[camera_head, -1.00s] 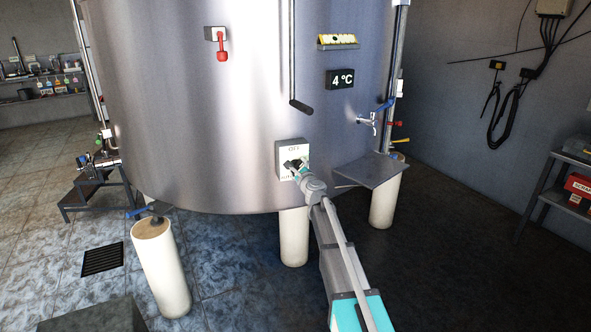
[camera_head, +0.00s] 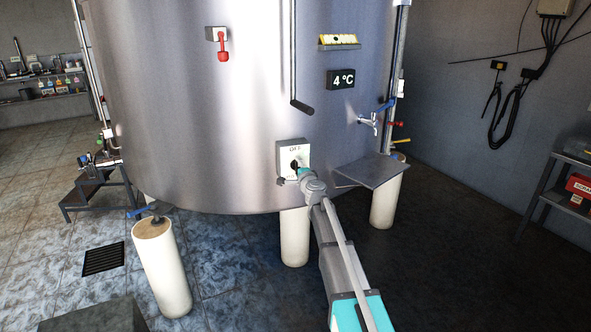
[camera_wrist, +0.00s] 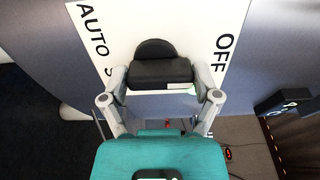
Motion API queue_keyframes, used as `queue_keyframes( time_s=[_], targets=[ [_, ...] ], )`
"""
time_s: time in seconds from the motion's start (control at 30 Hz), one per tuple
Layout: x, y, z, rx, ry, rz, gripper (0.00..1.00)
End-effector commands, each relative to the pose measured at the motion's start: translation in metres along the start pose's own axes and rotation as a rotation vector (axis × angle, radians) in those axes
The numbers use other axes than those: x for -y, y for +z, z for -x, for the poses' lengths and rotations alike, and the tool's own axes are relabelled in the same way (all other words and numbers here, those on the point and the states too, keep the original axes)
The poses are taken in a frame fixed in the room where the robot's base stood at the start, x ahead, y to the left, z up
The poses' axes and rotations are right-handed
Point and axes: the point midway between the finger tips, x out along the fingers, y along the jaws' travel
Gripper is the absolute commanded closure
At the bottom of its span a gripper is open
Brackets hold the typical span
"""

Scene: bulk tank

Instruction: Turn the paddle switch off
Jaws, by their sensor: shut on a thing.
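The switch plate (camera_head: 285,150) is a white panel low on the front of the steel tank, with OFF at its top in the head view. The wrist view shows the plate (camera_wrist: 150,20) close up, with AUTO at the left and OFF at the right. The black paddle switch (camera_wrist: 158,68) stands out between these labels. My gripper (camera_wrist: 161,82) is shut on the paddle, one finger at each side. In the head view my gripper (camera_head: 297,168) covers the plate's lower right and hides most of the paddle. I cannot tell its exact angle.
A red-handled lever (camera_head: 222,45) and a 4 °C display (camera_head: 340,79) are higher on the tank. A tap (camera_head: 370,120) and a grey shelf plate (camera_head: 371,171) are to the right. A white tank leg (camera_head: 294,240) stands below. The floor at left is mostly open.

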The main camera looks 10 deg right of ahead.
Motion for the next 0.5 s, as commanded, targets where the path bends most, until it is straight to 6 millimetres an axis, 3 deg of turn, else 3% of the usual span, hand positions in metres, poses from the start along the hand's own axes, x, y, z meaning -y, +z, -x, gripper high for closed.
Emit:
queue_keyframes(
  time_s=[0.43,0.47,0.5],
  targets=[
    [-0.0003,0.0031,0.0006,0.007,0.0,0.015,0.68],
    [-0.0003,0.0031,0.0006,0.007,0.0,0.014,0.17],
    [-0.0003,0.003,0.0006,0.007,0.0,0.014,0.09]
  ],
)
